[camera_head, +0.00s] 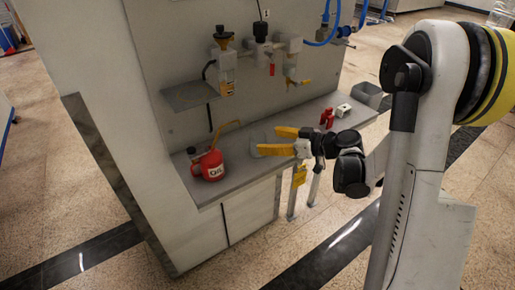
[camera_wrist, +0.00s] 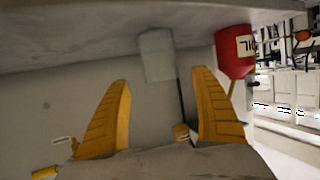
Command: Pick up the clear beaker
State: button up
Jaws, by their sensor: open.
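The clear beaker (camera_wrist: 157,57) shows in the wrist view as a pale, see-through, greyish form at the shelf, beyond and between my fingertips. In the head view the beaker (camera_head: 257,140) is faint on the grey shelf, partly hidden by my yellow fingers. My gripper (camera_head: 281,141) is open, its fingers pointing left toward the beaker. In the wrist view my gripper (camera_wrist: 160,77) has its two fingers wide apart with nothing held. I cannot tell how much gap is left between fingertips and beaker.
A red oil can (camera_head: 209,165) with a yellow spout stands left of the beaker; it also shows in the wrist view (camera_wrist: 234,55). A small red part (camera_head: 327,118), a white block (camera_head: 343,111) and a grey bin (camera_head: 368,94) lie right.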

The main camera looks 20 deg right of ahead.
aim_at(265, 142)
jog(key=b+x, duration=0.1)
jog(key=x, duration=0.1)
jog(key=f+b+x, duration=0.1)
jog(key=x, duration=0.1)
jog(key=shift+a, duration=0.1)
jog(key=shift+w+a, duration=0.3)
jog(key=shift+w, duration=0.05)
jog(key=c, duration=1.2)
